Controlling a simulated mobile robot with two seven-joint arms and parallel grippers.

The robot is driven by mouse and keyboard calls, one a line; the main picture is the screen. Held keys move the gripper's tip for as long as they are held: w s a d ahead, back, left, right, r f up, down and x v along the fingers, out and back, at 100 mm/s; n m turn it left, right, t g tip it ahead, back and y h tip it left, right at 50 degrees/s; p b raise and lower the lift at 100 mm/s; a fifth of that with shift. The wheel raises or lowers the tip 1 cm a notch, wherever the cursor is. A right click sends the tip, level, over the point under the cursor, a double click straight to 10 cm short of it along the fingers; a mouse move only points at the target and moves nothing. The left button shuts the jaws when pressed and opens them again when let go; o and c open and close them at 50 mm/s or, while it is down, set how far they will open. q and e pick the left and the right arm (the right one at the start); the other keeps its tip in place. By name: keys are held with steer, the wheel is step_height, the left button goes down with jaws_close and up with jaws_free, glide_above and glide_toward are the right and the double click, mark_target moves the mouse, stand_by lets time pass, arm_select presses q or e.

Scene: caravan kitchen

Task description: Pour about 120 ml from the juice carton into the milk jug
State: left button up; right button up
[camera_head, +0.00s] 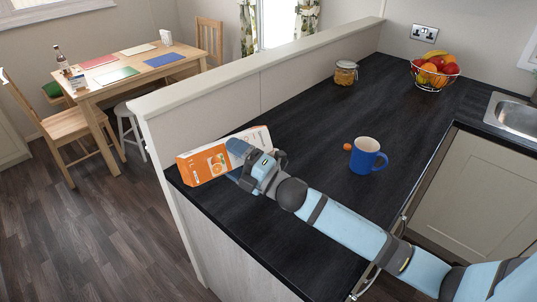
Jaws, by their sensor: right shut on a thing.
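The orange and white juice carton (204,164) is at the near left corner of the dark counter, tilted far over, nearly lying flat. My right gripper (240,160) is shut on the carton, and its fingers hide part of it. I cannot tell whether the carton touches the counter. No milk jug can be made out for certain; a blue mug (366,157) stands upright on the counter, right of the carton and apart from it. My left gripper is out of view.
A small orange object (347,147) lies beside the mug. A lidded glass jar (346,73) and a wire fruit bowl (435,72) stand farther back. A raised ledge (260,68) borders the counter's left side. A dining table (130,68) stands beyond.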

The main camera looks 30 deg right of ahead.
mark_target(226, 171)
steer(key=shift+r+m+t+p, duration=0.3)
steer(key=shift+r+m+t, duration=0.1)
steer(key=shift+r+m, duration=0.4)
stand_by(0.4)
steer(key=shift+s+a+r+m+h, duration=0.15)
steer(key=shift+a+r, duration=0.05)
steer(key=shift+a, duration=0.25)
steer(key=shift+s+a+r+m+h, duration=0.1)
steer(key=shift+a+r+m+h, duration=0.05)
steer(key=shift+a, duration=0.3)
stand_by(0.4)
steer(key=shift+d+r+m+t+h, duration=0.2)
steer(key=shift+r+m+t+h, duration=0.2)
steer(key=shift+r+m+t, duration=0.55)
stand_by(0.7)
steer(key=f+n+g, duration=0.1)
steer(key=f, duration=0.1)
steer(key=f+n+g+y+b, duration=0.1)
steer(key=f+n, duration=0.1)
steer(key=a+f+n+g+b, duration=0.1)
steer(key=f, duration=0.1)
steer(key=shift+s+f+n+y, duration=0.15)
steer(key=shift+n+y, duration=0.15)
steer(key=shift+n, duration=0.05)
steer(key=shift+n+g+p, duration=0.25)
steer(key=shift+n+p, duration=0.55)
steer(key=shift+n+g, duration=0.3)
steer(key=shift+n, duration=0.2)
steer(key=shift+f, duration=0.1)
